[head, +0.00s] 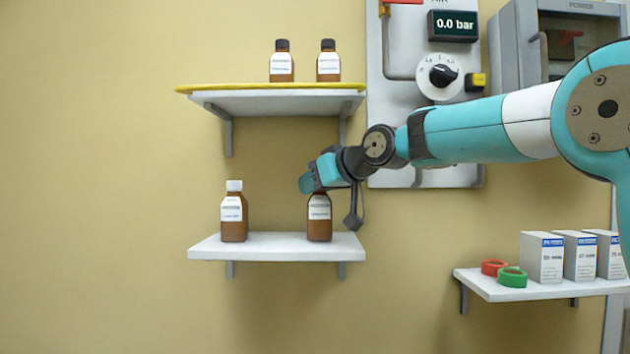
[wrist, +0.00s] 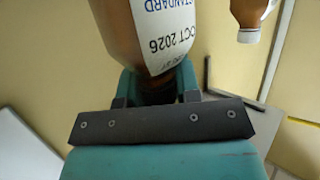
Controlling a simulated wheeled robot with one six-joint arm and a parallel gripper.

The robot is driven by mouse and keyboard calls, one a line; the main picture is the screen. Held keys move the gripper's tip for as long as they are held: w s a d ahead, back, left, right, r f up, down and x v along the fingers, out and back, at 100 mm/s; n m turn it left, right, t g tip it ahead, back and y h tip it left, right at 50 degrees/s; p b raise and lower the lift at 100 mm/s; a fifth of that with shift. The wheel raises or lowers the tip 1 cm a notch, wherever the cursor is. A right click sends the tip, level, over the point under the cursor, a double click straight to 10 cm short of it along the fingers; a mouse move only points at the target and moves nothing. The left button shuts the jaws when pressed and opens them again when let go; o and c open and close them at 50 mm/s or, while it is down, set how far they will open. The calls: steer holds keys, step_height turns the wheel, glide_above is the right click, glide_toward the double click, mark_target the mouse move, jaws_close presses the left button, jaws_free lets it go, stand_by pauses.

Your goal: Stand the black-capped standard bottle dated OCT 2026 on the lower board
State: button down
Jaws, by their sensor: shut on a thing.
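A brown bottle (head: 319,219) is upright at the right part of the lower board (head: 275,248). Its base appears to meet the board; I cannot tell whether a small gap remains. In the wrist view the same bottle (wrist: 150,35) shows a label reading STANDARD and OCT 2026. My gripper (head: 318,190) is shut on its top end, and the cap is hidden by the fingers. The wrist view also shows my gripper (wrist: 158,92) around the bottle's dark neck. A white-capped brown bottle (head: 234,214) stands on the lower board to the left, apart from the held one.
Two black-capped bottles (head: 282,65) (head: 328,65) stand on the upper shelf (head: 270,98), above my gripper. A panel with a dial (head: 438,76) is behind my arm. A right-hand shelf (head: 500,288) holds boxes and red and green rings. The lower board is clear between its bottles.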

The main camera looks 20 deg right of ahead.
steer(key=shift+f, duration=0.2)
steer(key=c, duration=0.8)
jaws_free()
steer(key=shift+r, duration=0.15)
steer(key=b+v, duration=0.3)
steer(key=v, duration=0.9)
steer(key=s+a+f+g, duration=0.3)
steer(key=s+a+f, duration=0.25)
steer(key=f, duration=0.35)
steer(key=s+a+f+g, duration=0.4)
steer(key=s+f, duration=0.2)
steer(key=f, duration=0.4)
steer(key=s+f+g, duration=0.1)
steer(key=s+f, duration=0.3)
steer(key=s, duration=0.1)
steer(key=s+f+n+g+h, duration=0.1)
steer(key=s+f+g, duration=0.1)
steer(key=s+f, duration=0.3)
steer(key=s+f+g+h, duration=0.1)
steer(key=s+f+g, duration=0.1)
steer(key=s+f, duration=0.3)
steer(key=shift+s+a+n, duration=0.15)
steer(key=shift+s, duration=0.45)
steer(key=shift+s+a+n, duration=0.15)
steer(key=shift+s+a, duration=0.05)
steer(key=shift+s, duration=0.45)
